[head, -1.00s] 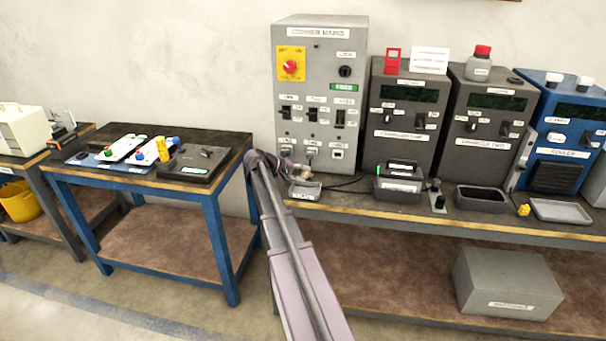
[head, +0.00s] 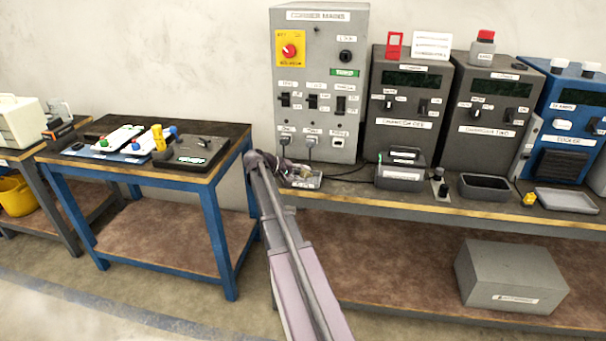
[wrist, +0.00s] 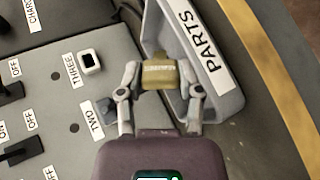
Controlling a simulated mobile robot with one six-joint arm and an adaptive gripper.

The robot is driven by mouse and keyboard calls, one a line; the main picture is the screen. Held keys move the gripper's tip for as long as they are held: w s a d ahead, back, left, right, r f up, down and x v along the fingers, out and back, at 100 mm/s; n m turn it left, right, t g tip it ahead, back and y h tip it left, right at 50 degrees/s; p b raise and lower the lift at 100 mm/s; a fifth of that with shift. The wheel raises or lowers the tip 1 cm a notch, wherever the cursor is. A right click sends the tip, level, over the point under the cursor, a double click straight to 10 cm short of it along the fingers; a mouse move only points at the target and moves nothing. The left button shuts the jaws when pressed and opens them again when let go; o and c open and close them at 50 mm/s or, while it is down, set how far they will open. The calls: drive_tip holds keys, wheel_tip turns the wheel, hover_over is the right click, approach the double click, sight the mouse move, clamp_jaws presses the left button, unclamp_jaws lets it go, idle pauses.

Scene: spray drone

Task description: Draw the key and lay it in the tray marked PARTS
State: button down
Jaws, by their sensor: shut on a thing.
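My gripper (wrist: 163,82) is shut on a small brass-coloured piece with a label (wrist: 159,74), taken to be the key; its lettering is too small to read. The grey tray marked PARTS (wrist: 228,108) is in the wrist view just right of and behind the held piece, which appears over the tray's near side. I cannot tell whether they touch. In the head view, my gripper (head: 288,170) is at the small tray (head: 309,184) on the bench, below the grey mains cabinet, and the held piece is hard to make out there.
The grey mains cabinet (head: 320,110) with switches and sockets stands close behind my gripper. A dark lidded box (head: 402,174), an empty dark tray (head: 486,186) and a grey tray (head: 566,200) are farther right. A blue-legged table (head: 205,190) stands left.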

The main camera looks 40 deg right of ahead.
drive_tip(key=shift+c, duration=0.9)
unclamp_jaws()
drive_tip(key=shift+r, duration=0.15)
wheel_tip(320, 180, up, 5)
drive_tip(key=p, duration=0.5)
drive_tip(key=s+a+f+n+t+y, duration=0.1)
drive_tip(key=s+a+f+y, duration=0.4)
drive_tip(key=a, duration=0.9)
drive_tip(key=s+a+f+n+t+y, duration=0.1)
drive_tip(key=s+a+f+y, duration=0.15)
drive_tip(key=s+a, duration=0.85)
drive_tip(key=s+a+f+n+t+y, duration=0.1)
drive_tip(key=s+a+f+t+y, duration=0.2)
drive_tip(key=a, duration=1.5)
wheel_tip(320, 180, up, 12)
drive_tip(key=w+g+y+p, duration=0.1)
drive_tip(key=p, duration=1.1)
drive_tip(key=shift+d+r, duration=0.2)
drive_tip(key=shift+r, duration=0.05)
